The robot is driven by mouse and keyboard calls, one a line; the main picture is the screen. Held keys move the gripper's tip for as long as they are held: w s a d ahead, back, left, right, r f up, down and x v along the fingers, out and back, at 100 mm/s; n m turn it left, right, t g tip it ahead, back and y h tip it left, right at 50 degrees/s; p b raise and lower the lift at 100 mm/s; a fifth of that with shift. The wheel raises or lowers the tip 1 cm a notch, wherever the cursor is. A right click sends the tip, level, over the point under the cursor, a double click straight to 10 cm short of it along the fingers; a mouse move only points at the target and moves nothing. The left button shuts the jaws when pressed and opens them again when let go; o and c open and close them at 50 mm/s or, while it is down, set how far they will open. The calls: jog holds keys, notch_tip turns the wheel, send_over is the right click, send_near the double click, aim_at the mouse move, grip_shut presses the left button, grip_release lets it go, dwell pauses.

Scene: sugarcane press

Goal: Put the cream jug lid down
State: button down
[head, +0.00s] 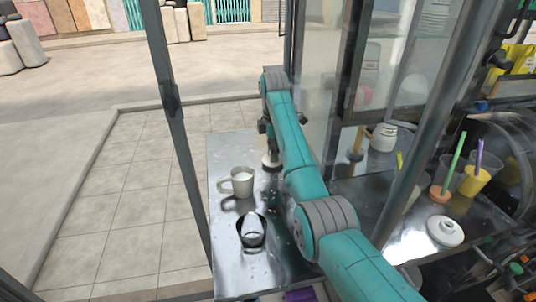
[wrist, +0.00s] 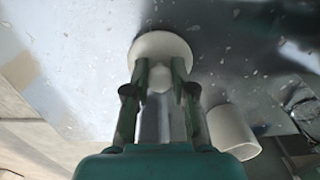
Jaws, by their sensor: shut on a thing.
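The cream jug lid is a round white disc with a small knob. In the wrist view the lid (wrist: 162,43) sits at the fingertips of my gripper (wrist: 160,72), which is shut on its knob.
A white mug (head: 240,182) and a dark-rimmed cup (head: 252,230) stand nearer on the counter. A white jar (head: 382,136), another white knobbed lid (head: 445,230) and a yellow cup (head: 475,181) are on the right. A dark post (head: 178,120) borders the counter's left side.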

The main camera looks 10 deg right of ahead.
jog(key=shift+d+f, duration=0.1)
jog(key=shift+f, duration=0.4)
jog(key=shift+f, duration=0.1)
jog(key=c, duration=1)
grip_release()
jog(key=shift+o, duration=0.2)
